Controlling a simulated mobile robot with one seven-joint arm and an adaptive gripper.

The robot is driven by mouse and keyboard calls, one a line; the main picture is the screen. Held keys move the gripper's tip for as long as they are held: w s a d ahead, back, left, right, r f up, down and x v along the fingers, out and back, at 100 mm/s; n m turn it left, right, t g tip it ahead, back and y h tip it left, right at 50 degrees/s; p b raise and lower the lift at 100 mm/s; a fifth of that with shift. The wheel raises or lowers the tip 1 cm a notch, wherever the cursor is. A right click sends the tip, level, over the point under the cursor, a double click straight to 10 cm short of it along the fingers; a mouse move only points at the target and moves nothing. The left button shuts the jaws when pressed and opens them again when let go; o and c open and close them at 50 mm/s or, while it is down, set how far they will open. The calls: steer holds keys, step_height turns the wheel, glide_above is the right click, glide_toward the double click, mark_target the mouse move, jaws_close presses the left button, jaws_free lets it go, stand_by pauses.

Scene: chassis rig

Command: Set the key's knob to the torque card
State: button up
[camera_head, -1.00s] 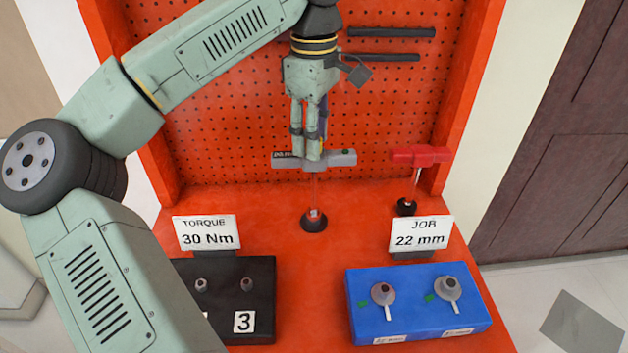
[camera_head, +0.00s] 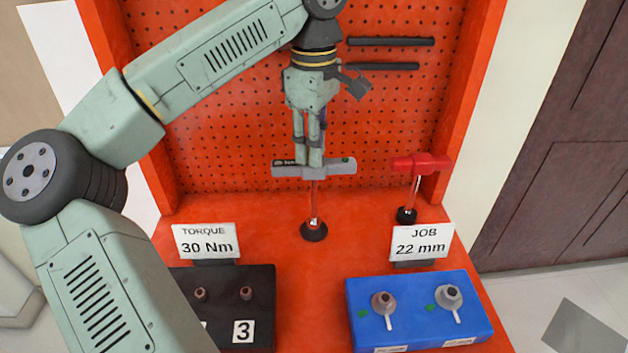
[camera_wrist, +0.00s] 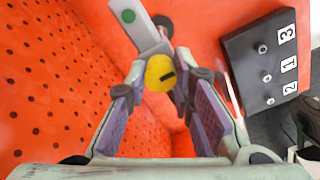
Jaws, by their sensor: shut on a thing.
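The grey T-handled key (camera_head: 342,167) stands upright, its thin shaft ending in a dark round foot on the orange bench. My gripper (camera_head: 309,163) points down at the middle of its handle. In the wrist view the yellow round knob (camera_wrist: 160,73), with a short dark mark, sits between the fingertips of my gripper (camera_wrist: 163,84), which are shut on it. The grey handle (camera_wrist: 147,30) with a green dot shows beyond it. The knob's setting cannot be read. The torque card (camera_head: 207,242) reads 30 Nm.
A red T-handled key (camera_head: 421,163) stands to the right. The job card (camera_head: 421,243) reads 22 mm. A blue block (camera_head: 418,325) holds two grey fittings. A black socket block (camera_head: 262,315) is at front left; the wrist view shows numbers 3, 1, 2. An orange pegboard stands behind.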

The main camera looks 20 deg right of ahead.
steer(key=shift+m+p, duration=1.05)
steer(key=shift+m, duration=0.85)
steer(key=shift+m+p, duration=0.4)
steer(key=shift+m, duration=0.7)
steer(key=shift+m+p, duration=0.7)
steer(key=shift+m, duration=2)
steer(key=o, duration=0.7)
steer(key=shift+o, duration=0.2)
